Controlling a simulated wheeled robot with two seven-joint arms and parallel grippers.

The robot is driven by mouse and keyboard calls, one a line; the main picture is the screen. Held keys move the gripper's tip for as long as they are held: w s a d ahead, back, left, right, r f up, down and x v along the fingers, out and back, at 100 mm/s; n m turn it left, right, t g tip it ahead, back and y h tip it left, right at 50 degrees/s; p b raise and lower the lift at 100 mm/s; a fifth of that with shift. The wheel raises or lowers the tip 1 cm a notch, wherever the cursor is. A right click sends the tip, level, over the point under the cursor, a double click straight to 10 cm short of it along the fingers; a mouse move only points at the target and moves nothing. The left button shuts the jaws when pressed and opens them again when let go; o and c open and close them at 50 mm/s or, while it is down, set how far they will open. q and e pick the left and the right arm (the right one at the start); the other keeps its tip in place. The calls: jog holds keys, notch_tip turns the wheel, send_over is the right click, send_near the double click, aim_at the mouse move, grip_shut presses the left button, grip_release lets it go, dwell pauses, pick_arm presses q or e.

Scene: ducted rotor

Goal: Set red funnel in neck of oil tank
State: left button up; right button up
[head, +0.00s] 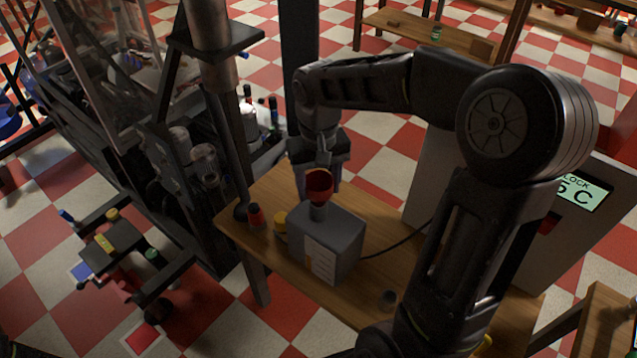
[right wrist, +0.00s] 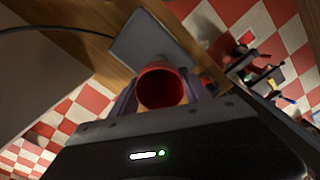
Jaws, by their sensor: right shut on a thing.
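The red funnel (head: 319,181) is held mouth up in my right gripper (head: 317,178), right over the grey oil tank (head: 330,245). The tank's short neck (head: 318,211) shows just below the funnel. I cannot tell whether the funnel's spout is inside the neck or still above it. In the right wrist view the funnel's open red mouth (right wrist: 161,86) sits between the two fingers, and the tank's grey top (right wrist: 148,45) shows beyond it. The fingers are shut on the funnel. My left gripper is not in view.
The tank stands on a wooden table (head: 375,208). A small red-and-black bottle (head: 256,217) and a yellow round item (head: 280,221) stand left of it. A dark cable (head: 398,243) runs to the right. A grey display unit (head: 585,205) stands at the right.

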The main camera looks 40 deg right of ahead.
jog(key=shift+f, duration=0.55)
jog(key=o, duration=1.4)
jog(key=shift+o, duration=0.2)
notch_tip(320, 180, up, 8)
jog(key=shift+f, duration=0.1)
